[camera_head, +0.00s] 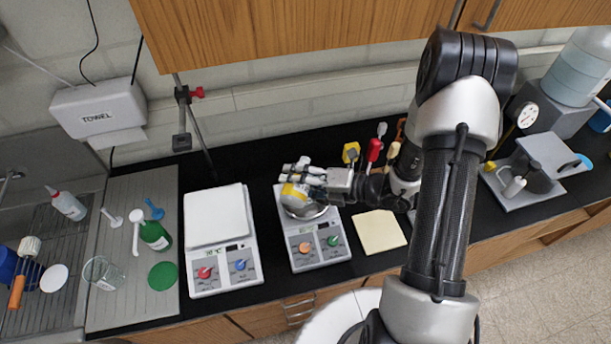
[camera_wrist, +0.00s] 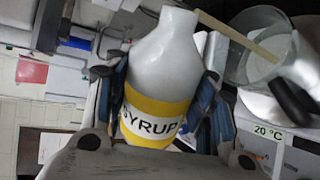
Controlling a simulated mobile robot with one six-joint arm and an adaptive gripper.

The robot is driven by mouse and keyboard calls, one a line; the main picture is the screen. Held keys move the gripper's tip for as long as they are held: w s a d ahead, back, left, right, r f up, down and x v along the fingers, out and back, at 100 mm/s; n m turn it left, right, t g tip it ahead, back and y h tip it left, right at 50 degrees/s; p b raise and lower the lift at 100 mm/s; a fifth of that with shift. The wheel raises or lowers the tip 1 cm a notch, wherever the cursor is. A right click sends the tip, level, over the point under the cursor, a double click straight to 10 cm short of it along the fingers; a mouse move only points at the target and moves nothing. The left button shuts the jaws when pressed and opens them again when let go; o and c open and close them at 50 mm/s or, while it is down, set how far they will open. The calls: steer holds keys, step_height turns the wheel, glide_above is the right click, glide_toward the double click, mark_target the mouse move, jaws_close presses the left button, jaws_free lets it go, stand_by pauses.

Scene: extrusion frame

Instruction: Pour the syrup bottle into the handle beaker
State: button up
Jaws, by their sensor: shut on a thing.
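The syrup bottle (camera_wrist: 165,70) is white with a yellow label reading SYRUP. My gripper (camera_wrist: 165,98) is shut on it, one dark finger on each side, with the neck pointing up in the wrist view. In the head view my gripper (camera_head: 312,182) holds the bottle (camera_head: 294,191) over the middle hot plate, and its tilt is hard to judge. A round clear or shiny vessel (camera_wrist: 243,62) with a wooden stick shows right of the bottle neck in the wrist view. It may be the handle beaker. The head view shows a rounded vessel under the bottle, mostly hidden.
The middle hot plate (camera_head: 304,257) stands beside another hot plate (camera_head: 222,262). A beige pad (camera_head: 379,231) lies to the right. A green bottle (camera_head: 155,236) and a glass beaker (camera_head: 104,273) are at the left. Colored tools stand behind my gripper.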

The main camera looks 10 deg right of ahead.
steer(key=shift+f+m+p, duration=0.1)
steer(key=shift+m+p, duration=0.4)
steer(key=shift+p, duration=0.15)
stand_by(2.0)
